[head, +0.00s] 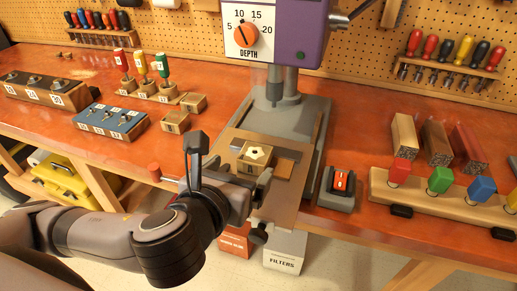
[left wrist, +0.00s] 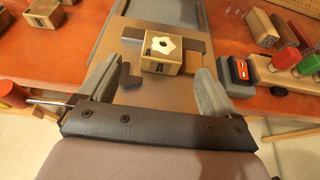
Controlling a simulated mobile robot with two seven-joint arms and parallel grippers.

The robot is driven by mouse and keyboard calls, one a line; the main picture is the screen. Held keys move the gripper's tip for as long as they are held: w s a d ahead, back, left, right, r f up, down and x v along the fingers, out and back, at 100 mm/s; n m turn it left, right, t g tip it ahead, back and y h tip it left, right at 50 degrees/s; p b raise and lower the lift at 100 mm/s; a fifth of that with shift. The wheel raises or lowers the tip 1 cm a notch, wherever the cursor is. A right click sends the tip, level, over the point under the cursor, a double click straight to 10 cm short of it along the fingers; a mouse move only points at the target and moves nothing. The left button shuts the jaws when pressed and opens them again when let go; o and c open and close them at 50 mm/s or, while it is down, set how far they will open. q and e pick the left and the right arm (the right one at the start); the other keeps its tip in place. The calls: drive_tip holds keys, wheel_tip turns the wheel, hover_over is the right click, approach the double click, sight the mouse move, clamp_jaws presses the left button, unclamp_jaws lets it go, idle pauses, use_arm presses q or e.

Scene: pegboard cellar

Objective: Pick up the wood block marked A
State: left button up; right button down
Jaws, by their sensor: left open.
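A small wood block (head: 252,164) with a white star-shaped piece on top rests on the drill press table (head: 278,205). In the left wrist view the block (left wrist: 160,66) has dark marks on its front that I cannot read. Two more wood blocks, (head: 175,122) and (head: 193,102), sit on the bench to the left. I cannot make out an A on any of them. My left gripper (head: 243,180) is open and empty on the near side of the star-topped block. In the left wrist view its fingers (left wrist: 155,82) are spread wide, with the block beyond them. My right gripper is out of view.
The drill press column (head: 284,85) stands behind the block, its head above. A red switch box (head: 340,188) is to the right, then a rack with coloured pegs (head: 440,203). A blue tray (head: 112,121) and handled tools (head: 142,68) are at left.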

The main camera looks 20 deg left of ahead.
sight(252, 158)
use_arm(q)
drive_tip(key=shift+x, duration=3.2)
drive_tip(key=shift+d+r, duration=0.1)
drive_tip(key=shift+d, duration=0.05)
drive_tip(key=c, duration=1.1)
